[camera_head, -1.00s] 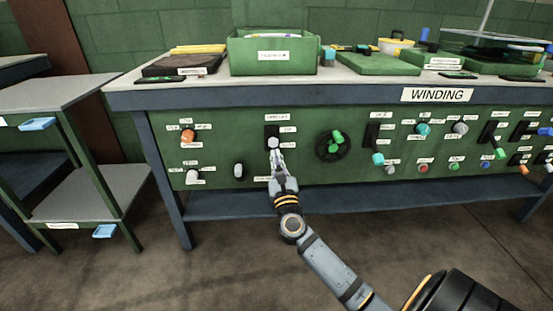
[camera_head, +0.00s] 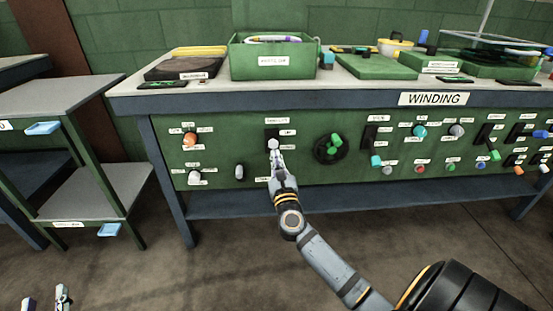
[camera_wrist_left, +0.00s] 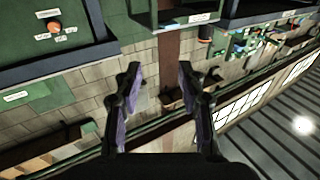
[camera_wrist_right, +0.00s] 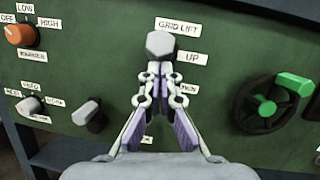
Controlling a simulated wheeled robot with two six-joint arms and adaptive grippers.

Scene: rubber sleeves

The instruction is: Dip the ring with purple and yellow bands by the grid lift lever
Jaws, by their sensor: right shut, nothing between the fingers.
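The grid lift lever (camera_head: 273,144) has a grey hexagonal knob (camera_wrist_right: 160,44) on the bench's green front panel; the knob is beside the UP label. My right gripper (camera_head: 274,152) is shut, its fingertips (camera_wrist_right: 160,66) just under the knob, seemingly touching it, with nothing between them. A pale ring with purple on it (camera_head: 272,40) shows above the rim of the green box (camera_head: 233,58) on the bench; whether it has yellow bands is too small to tell. My left gripper (camera_head: 45,299) is low at the bottom left, open and empty in the left wrist view (camera_wrist_left: 160,72).
An orange knob (camera_head: 190,139) and a grey knob (camera_head: 239,172) are to the left. A side table (camera_head: 60,95) stands left of the bench. The floor in front is clear.

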